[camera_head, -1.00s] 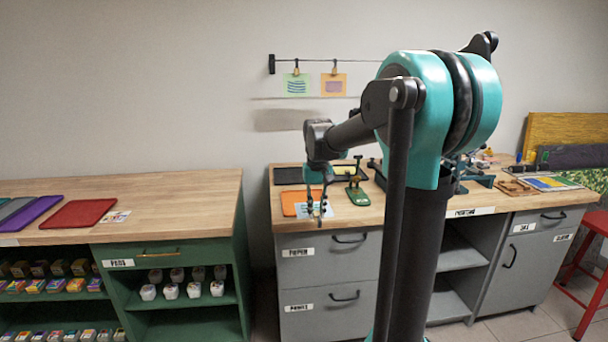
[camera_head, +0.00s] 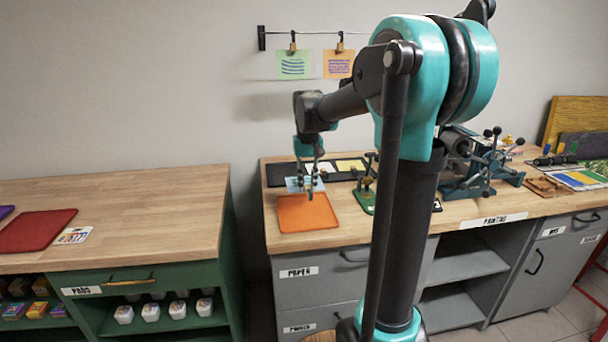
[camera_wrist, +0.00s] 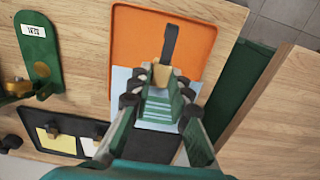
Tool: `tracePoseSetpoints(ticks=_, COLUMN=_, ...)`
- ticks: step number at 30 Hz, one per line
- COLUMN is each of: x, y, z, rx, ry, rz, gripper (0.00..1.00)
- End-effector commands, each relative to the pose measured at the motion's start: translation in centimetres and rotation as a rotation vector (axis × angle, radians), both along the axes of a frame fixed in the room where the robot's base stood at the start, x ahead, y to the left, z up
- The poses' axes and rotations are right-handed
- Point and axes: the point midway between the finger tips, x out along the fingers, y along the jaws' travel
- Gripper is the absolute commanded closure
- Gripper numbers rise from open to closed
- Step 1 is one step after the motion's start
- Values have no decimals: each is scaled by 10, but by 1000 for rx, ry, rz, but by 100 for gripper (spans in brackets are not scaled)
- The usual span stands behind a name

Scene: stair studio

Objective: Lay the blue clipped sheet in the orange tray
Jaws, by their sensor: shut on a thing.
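The orange tray (camera_head: 308,215) lies flat near the front left corner of the right-hand worktop. It fills the upper middle of the wrist view (camera_wrist: 130,45). My gripper (camera_head: 312,195) points down over the tray's back part. It is shut on the clip of the light blue sheet (camera_head: 292,184). In the wrist view the sheet (camera_wrist: 121,78) shows between and beside my fingers (camera_wrist: 160,92), overlapping one end of the tray. The fingers hide part of it. I cannot tell whether the sheet touches the tray.
A black tray (camera_head: 277,175) with white and yellow sheets lies behind the orange tray. A green tool (camera_head: 364,197) stands to its right, with a teal press (camera_head: 470,165) farther right. Green and orange sheets hang from a wall rail (camera_head: 275,33). A gap separates the two worktops.

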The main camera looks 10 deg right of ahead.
Motion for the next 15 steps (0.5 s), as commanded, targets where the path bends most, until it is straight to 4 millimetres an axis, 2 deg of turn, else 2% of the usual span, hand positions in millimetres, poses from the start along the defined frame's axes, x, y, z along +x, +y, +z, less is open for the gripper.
tracePoseSetpoints(ticks=7, x=0, y=0, z=-6, rx=0, ry=0, rz=0, gripper=97)
tracePoseSetpoints(ticks=15, x=0, y=0, z=-25, rx=0, ry=0, rz=0, gripper=97)
